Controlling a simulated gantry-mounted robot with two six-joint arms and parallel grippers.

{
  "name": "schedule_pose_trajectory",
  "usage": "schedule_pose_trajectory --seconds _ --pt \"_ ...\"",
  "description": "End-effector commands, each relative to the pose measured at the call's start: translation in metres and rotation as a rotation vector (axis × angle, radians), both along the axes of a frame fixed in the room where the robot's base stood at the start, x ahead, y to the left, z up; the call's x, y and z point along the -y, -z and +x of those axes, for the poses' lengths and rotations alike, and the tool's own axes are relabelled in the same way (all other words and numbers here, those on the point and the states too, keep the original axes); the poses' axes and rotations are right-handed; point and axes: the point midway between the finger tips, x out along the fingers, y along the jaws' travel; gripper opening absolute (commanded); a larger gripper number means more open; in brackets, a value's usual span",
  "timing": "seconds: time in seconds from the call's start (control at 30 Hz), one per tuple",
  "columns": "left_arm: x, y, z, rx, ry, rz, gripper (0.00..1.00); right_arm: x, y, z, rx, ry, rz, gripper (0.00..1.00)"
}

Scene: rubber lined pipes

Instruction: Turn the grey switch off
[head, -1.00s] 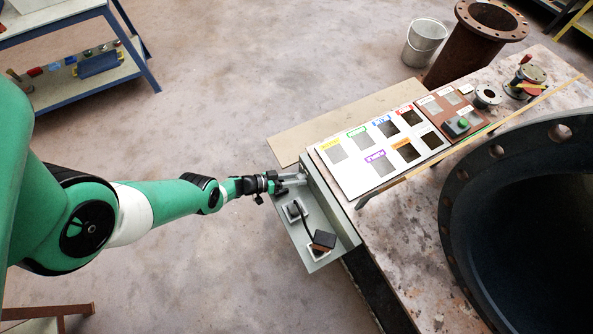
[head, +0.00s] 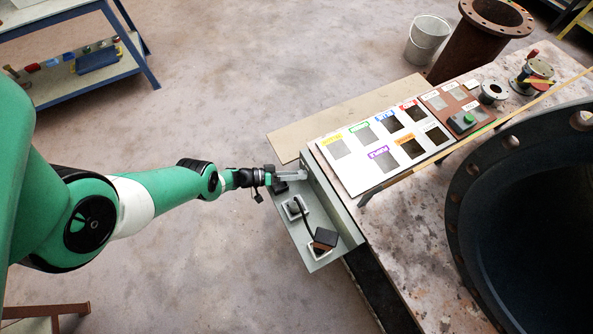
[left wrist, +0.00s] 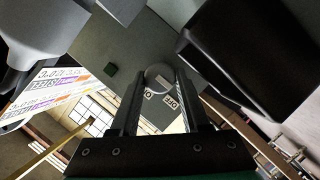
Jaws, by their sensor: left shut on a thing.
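A grey-green box (head: 340,215) at the table's near left edge carries the switches. My left gripper (head: 279,184) is at the far end of the box. Its two dark fingers also show in the left wrist view (left wrist: 160,95), on either side of the knob and shut on it. The fingers partly hide the knob, so its exact setting cannot be told. My right gripper is not in view.
On the same box are a small lever switch (head: 294,207) and a larger black switch (head: 325,238), close to my left gripper. A white labelled board (head: 355,175) lies beyond on the table. A big black pipe (head: 470,180) fills the right side. The floor left of the box is clear.

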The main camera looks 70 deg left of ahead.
Motion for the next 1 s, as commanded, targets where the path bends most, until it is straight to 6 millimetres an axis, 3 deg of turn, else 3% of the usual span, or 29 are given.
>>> schedule_pose_trajectory --seconds 0.1,0.13,0.27,0.67,1.0 --pt "0.000 0.001 0.000 -0.003 -0.001 -0.002 0.00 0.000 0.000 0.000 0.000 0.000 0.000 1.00" --pt "0.000 0.001 0.000 -0.002 -0.001 -0.001 0.51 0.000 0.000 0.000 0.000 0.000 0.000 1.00" --pt "0.000 0.001 0.000 -0.002 0.000 -0.002 0.75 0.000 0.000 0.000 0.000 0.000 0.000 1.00" --pt "-0.002 -0.004 -0.008 -0.002 -0.004 0.000 0.76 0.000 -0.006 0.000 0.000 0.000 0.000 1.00" --pt "-0.014 -0.026 -0.079 -0.001 -0.009 -0.002 0.76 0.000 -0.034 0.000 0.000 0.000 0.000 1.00"
